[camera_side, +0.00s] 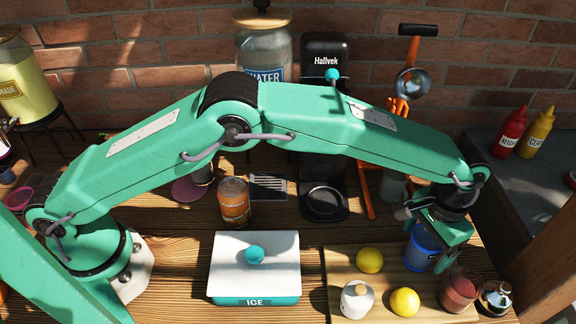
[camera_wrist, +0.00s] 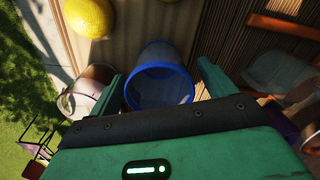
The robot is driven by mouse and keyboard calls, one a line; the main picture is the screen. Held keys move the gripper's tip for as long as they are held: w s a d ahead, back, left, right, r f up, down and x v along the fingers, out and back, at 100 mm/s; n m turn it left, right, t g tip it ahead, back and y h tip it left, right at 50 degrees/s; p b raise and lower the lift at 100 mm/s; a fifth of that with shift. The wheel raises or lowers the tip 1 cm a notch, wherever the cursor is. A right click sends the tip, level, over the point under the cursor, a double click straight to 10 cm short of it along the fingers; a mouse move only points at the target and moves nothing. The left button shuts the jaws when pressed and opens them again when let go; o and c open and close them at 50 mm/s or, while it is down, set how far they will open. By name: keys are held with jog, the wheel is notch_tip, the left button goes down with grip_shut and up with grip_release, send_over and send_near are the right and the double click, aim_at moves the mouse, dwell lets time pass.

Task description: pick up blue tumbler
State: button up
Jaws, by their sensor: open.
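The blue tumbler (camera_side: 421,250) stands upright on the light wooden board (camera_side: 338,268) at the right of the table in the side view. Its top is partly covered by my gripper (camera_side: 448,252). In the wrist view the blue tumbler (camera_wrist: 160,80) shows its open rim, and it looks empty. My gripper (camera_wrist: 158,82) is open, with one green finger on each side of the tumbler in that view. Whether the fingers touch it or how far down they reach is hard to tell.
Two lemons (camera_side: 369,260) (camera_side: 404,301), a white jar (camera_side: 356,299), a reddish glass (camera_side: 459,289) and a dark-topped container (camera_side: 495,297) crowd around the tumbler. The ICE box (camera_side: 230,262) stands left of the board. A wooden post (camera_side: 548,262) rises at the right.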

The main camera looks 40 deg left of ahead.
jog(key=shift+f, duration=0.5)
jog(key=c, duration=1.1)
